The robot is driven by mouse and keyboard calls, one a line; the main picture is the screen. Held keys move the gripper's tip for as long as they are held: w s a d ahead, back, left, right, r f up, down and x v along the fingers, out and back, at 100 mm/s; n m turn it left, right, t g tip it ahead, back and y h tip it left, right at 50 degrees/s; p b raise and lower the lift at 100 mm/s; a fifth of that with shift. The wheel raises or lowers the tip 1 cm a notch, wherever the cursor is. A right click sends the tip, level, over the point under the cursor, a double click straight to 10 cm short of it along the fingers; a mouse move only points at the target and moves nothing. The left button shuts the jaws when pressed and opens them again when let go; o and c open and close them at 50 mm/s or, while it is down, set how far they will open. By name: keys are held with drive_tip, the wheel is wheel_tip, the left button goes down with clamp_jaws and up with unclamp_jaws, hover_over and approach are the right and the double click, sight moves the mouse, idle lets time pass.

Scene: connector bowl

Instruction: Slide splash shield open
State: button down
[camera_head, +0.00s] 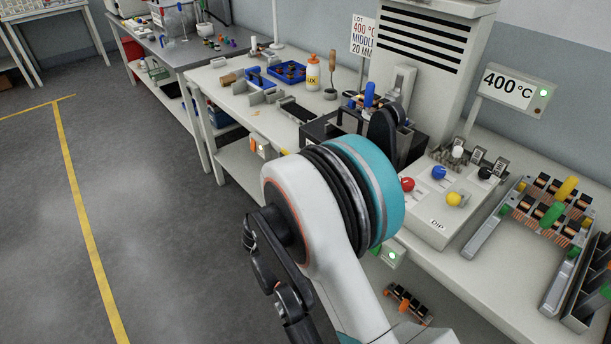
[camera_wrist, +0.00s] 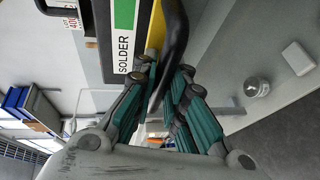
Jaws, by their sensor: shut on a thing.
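In the wrist view, my gripper (camera_wrist: 168,76) has its teal fingers drawn together around a black curved bar handle (camera_wrist: 177,30). The handle sits beside a panel with a green and white SOLDER label (camera_wrist: 124,35) and a yellow edge. I take this bar to be the splash shield's handle; the shield itself cannot be clearly told apart from the panel. In the head view, the dark solder station (camera_head: 319,129) stands behind my arm, with a blue upright handle (camera_head: 369,94) above it. My arm hides the gripper's fingertips and the grip there.
A control box (camera_head: 430,208) with coloured knobs stands right of my arm, beside a rack of coil parts (camera_head: 552,207). A tall vented unit (camera_head: 425,60) stands behind. A blue tray (camera_head: 291,70) and a flux bottle (camera_head: 313,73) are farther back. The floor at left is clear.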

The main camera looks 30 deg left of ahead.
drive_tip(key=shift+f, duration=0.1)
drive_tip(key=c, duration=1.6)
unclamp_jaws()
drive_tip(key=shift+s, duration=0.1)
drive_tip(key=s+r, duration=0.2)
drive_tip(key=s, duration=0.9)
drive_tip(key=shift+s+r, duration=0.15)
drive_tip(key=shift+s, duration=0.15)
